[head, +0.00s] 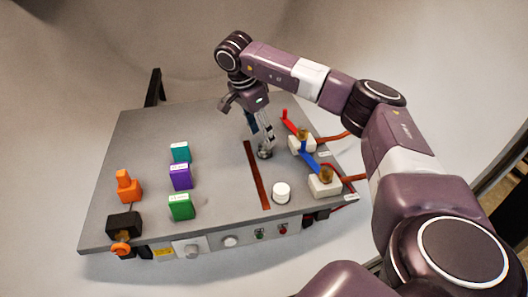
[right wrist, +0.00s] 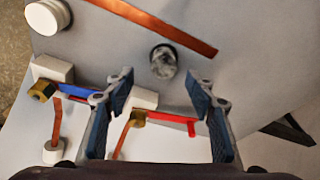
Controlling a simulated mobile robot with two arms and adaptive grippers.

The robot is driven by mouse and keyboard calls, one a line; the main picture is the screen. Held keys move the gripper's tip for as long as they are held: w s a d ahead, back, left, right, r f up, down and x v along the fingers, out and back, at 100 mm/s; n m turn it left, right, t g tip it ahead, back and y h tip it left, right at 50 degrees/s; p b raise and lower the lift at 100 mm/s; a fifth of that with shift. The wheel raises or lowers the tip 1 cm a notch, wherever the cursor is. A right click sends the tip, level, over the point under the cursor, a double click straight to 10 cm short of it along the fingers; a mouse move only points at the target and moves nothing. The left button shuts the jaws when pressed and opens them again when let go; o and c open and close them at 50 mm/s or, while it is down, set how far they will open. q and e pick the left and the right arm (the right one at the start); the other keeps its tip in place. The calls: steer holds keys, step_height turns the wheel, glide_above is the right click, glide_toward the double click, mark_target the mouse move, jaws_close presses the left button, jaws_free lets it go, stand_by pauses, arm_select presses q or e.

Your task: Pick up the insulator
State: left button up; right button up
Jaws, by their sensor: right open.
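Two small round pieces could be the insulator; I cannot tell which. One is a white short cylinder (head: 281,192), upright on the grey panel top (head: 140,140), right of the copper strip; it also shows at the upper left of the right wrist view (right wrist: 47,15). The other is a mottled grey, glassy round piece (right wrist: 163,61) left of the strip's far end in that view's layout, beyond my fingertips; in the head view it shows (head: 265,154) just below my gripper. My right gripper (head: 264,145) is open and empty, its fingers (right wrist: 158,80) apart, pointing down. My left gripper is out of view.
A copper strip (head: 256,176) lies on the panel. Red (head: 289,122) and blue (head: 309,157) lever switches stand on white blocks at the right. Teal (head: 180,152), purple (head: 180,177) and green (head: 181,207) blocks and an orange piece (head: 128,187) stand left.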

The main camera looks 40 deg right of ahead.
mark_target(265, 145)
steer(key=x, duration=0.4)
steer(key=p+x, duration=0.1)
steer(key=x, duration=0.1)
steer(key=shift+w+f, duration=0.25)
steer(key=shift+w, duration=0.05)
steer(key=c, duration=1.3)
